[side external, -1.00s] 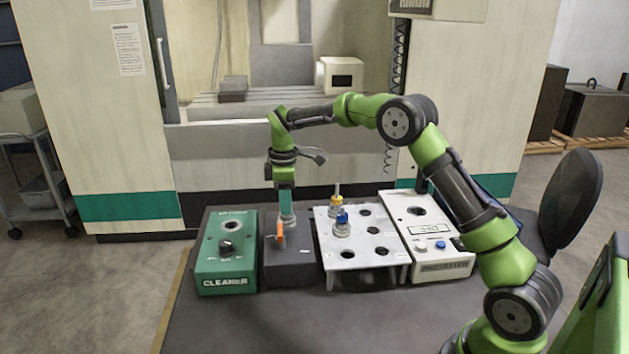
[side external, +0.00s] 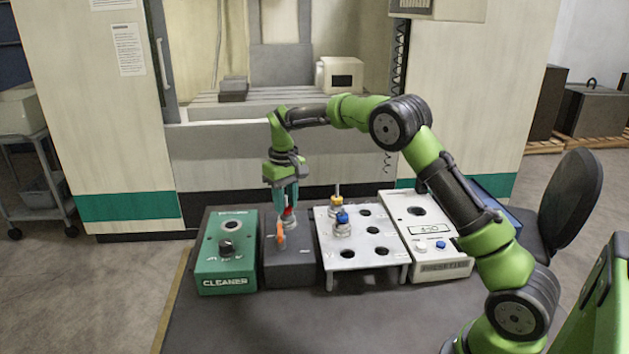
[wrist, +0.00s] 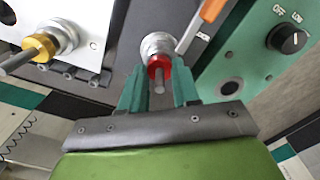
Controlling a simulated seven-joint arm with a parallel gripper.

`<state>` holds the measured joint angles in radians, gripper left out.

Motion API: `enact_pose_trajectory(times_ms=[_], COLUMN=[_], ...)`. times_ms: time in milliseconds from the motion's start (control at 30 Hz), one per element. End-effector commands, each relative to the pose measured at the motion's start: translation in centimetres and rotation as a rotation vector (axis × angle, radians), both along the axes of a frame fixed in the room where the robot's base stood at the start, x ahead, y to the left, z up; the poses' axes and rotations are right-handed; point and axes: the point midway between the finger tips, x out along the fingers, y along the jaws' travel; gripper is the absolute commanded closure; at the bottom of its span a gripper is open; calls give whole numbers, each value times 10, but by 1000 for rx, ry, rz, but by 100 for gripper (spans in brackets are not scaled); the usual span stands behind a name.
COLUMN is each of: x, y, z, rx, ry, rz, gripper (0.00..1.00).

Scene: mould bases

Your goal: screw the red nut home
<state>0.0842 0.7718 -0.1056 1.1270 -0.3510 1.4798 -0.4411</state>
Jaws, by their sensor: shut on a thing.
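The red nut (wrist: 159,63) sits on a metallic round fitting (wrist: 158,42) on the dark grey base block (side external: 291,268). A grey threaded rod (wrist: 159,80) runs through the nut toward the wrist camera. My gripper (wrist: 159,75) points down over the block with its two green fingers on either side of the nut, shut on it. In the side view my gripper (side external: 287,207) hides most of the fitting, and only a little red (side external: 288,212) shows between the fingers. I cannot tell how far down the thread the nut sits.
An orange-handled piece (side external: 281,236) stands on the block close beside the fingers. The green cleaner box (side external: 228,264) is at left. At right are a white plate with holes (side external: 368,264), its yellow nut (side external: 336,203) and blue nut (side external: 342,218), then a white switch box (side external: 440,268).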

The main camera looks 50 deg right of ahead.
Motion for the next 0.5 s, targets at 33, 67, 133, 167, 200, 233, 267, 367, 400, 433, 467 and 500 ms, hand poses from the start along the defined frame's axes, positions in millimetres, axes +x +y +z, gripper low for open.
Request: enact_pose_trajectory(times_ms=[33, 67, 133, 167, 200, 233, 267, 367, 400, 433, 467, 500], x=[0, 0, 0, 0, 0, 0, 0, 0, 0, 0, 0, 0], y=[0, 0, 0, 0, 0, 0, 0, 0, 0, 0, 0, 0], z=[1, 2, 2, 2, 2, 2, 2, 2, 2, 2, 2, 2], rx=[-1, -1, 0, 0, 0, -1, -1, 0, 0, 0, 0, 0], ry=[-1, -1, -1, -1, -1, -1, -1, -1, -1, -1, -1, -1], rz=[-46, -75, -142, -171, -209, -238, -266, -361, -399, -427, -455, -493], gripper=[100, 100, 100, 100, 100, 100, 100, 100, 100, 100, 100, 100])
